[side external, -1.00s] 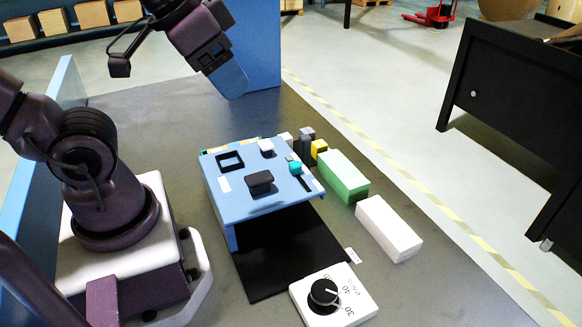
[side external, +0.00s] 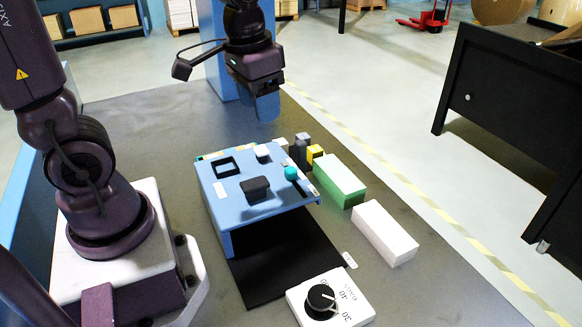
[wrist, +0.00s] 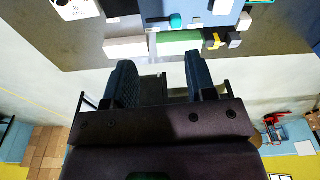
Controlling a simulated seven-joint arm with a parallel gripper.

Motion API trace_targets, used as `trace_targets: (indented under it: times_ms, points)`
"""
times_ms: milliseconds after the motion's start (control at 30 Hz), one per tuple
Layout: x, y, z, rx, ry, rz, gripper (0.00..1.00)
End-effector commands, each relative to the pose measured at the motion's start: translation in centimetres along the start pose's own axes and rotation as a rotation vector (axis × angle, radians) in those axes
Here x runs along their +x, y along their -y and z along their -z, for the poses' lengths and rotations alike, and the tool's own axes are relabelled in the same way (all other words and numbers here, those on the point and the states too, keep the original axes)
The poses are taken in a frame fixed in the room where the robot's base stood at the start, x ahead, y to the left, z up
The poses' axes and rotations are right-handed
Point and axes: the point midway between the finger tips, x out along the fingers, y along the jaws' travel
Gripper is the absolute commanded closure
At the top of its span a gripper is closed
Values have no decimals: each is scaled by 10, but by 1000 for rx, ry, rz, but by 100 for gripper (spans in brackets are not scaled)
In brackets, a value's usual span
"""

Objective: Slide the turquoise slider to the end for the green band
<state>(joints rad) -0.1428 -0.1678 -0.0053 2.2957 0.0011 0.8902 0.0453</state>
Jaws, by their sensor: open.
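The turquoise slider (side external: 291,173) is a small knob on the right edge of the blue panel box (side external: 232,205). It also shows in the wrist view (wrist: 176,20), near the top. A dark slot runs beside it; the green band is too small to make out. My gripper (side external: 266,112) hangs above the table behind the box, higher than the slider and apart from it. In the wrist view its two dark fingers (wrist: 158,85) are spread with nothing between them.
A white dial box (side external: 331,298) is in front. A black mat (side external: 275,260) lies under the box. The table behind the box is clear.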

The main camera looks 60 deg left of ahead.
Motion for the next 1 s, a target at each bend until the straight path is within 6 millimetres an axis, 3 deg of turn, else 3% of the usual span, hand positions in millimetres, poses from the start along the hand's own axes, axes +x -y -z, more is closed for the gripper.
trace_targets:
  times_ms: [200,333,433,667,1000]
  points:
    - [52,20,38,10,136,-9,49]
    - [69,26,55,37,156,-14,49]
    - [66,27,70,73,125,-12,49]
    - [90,27,65,93,128,-14,49]
    - [160,26,56,93,128,-14,49]
